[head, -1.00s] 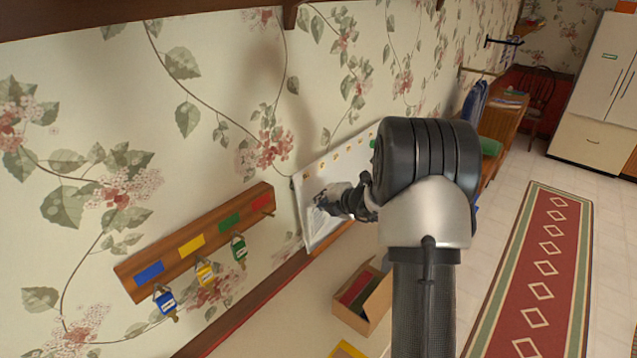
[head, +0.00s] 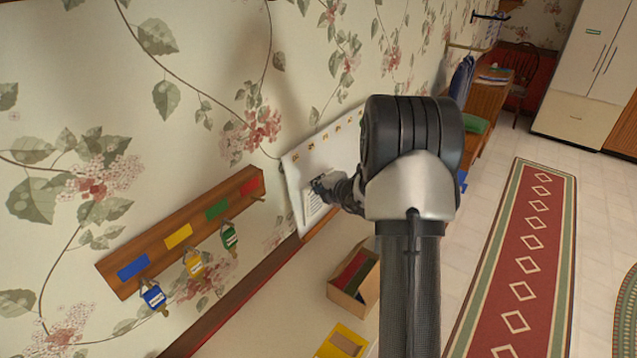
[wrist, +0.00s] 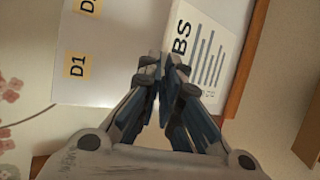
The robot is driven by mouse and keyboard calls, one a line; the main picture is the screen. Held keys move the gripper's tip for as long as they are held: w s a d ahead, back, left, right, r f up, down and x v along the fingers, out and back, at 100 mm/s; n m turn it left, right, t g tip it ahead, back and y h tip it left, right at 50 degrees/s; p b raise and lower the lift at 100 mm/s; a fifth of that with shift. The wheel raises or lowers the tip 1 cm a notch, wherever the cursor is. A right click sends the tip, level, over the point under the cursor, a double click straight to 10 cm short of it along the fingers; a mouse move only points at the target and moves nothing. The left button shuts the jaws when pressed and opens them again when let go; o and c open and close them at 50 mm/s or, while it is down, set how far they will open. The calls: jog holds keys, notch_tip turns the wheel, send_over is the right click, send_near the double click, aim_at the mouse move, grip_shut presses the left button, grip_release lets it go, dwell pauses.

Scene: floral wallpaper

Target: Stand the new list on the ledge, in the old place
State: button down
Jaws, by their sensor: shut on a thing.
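My gripper (head: 318,187) is shut on a white list card, in front of the white board on the wall. The list card (head: 312,208) shows just below my fingers in the head view. In the wrist view my fingertips (wrist: 163,66) close on the near left edge of the list card (wrist: 208,58), which bears large letters ending in "BS" and printed lines. The white board (wrist: 112,45) lies behind it, with tags D1 and another partly cut off. The wooden ledge (wrist: 246,62) runs along the board's lower edge, beside the card. I cannot tell whether the card touches it.
A wooden key rack (head: 185,240) with coloured labels and several hanging padlocks is on the wall to the left. Below the board are an open cardboard box (head: 355,285) and a yellow tray (head: 342,342). A red runner (head: 505,260) lies on the floor.

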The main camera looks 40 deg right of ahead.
jog(key=shift+f, duration=0.3)
jog(key=shift+s+d+f+b, duration=0.1)
jog(key=shift+s+f+b, duration=0.1)
jog(key=shift+f+b, duration=0.4)
jog(key=shift+s+d+f+b, duration=0.1)
jog(key=shift+s+f+b, duration=0.05)
jog(key=shift+f+b, duration=0.4)
jog(key=shift+a, duration=0.1)
jog(key=c, duration=1.7)
grip_release()
jog(key=v, duration=1.2)
jog(key=shift+a, duration=0.1)
